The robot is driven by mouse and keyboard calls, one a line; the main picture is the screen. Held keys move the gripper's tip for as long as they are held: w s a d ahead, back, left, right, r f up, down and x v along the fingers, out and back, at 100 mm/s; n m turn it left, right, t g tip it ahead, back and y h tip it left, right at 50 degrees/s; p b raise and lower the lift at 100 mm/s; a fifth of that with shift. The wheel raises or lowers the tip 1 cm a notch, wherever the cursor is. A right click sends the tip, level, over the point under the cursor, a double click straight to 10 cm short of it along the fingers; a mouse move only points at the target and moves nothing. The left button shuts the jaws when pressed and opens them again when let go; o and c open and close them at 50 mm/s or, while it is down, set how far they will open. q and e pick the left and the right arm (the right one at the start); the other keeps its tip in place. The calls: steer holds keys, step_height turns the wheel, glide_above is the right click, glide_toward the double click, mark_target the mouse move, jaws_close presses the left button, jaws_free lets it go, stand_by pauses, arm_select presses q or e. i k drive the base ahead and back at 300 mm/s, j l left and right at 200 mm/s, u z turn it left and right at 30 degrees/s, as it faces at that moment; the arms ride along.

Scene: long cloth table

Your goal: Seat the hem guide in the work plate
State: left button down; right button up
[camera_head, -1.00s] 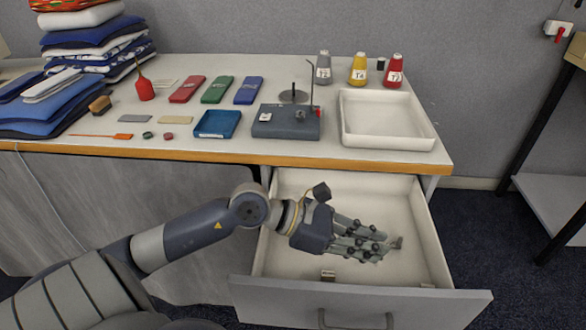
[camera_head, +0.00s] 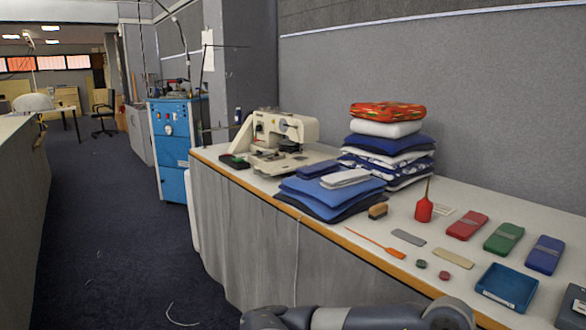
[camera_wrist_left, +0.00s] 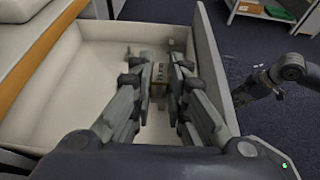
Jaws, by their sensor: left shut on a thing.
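My left gripper (camera_wrist_left: 160,88) is in the left wrist view, inside the open drawer. Its fingers are shut on a small brownish block with a label (camera_wrist_left: 160,74); the label is too small to read, so I cannot tell for sure that it is the hem guide. The head view shows only part of my left arm at the bottom, not that gripper. A dark grey plate (camera_head: 573,304), probably the work plate, is cut off at the right edge of the head view. My other arm shows at the right of the wrist view; its dark end (camera_wrist_left: 241,95) is unclear.
The drawer (camera_wrist_left: 108,57) has pale walls around the gripper. On the table, a blue tray (camera_head: 507,287), an orange-handled tool (camera_head: 385,247), a red bottle (camera_head: 424,209), folded cloths (camera_head: 333,193) and a sewing machine (camera_head: 277,137) stand.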

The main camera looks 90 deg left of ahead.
mark_target(286, 170)
steer(key=k+j+u, duration=0.2)
steer(key=j, duration=0.25)
steer(key=j+u, duration=0.2)
steer(key=j, duration=0.2)
steer(key=j+u, duration=0.2)
steer(key=j, duration=0.3)
steer(key=k+u, duration=0.1)
steer(key=u, duration=1.5)
steer(key=j+u, duration=0.25)
steer(key=u, duration=0.2)
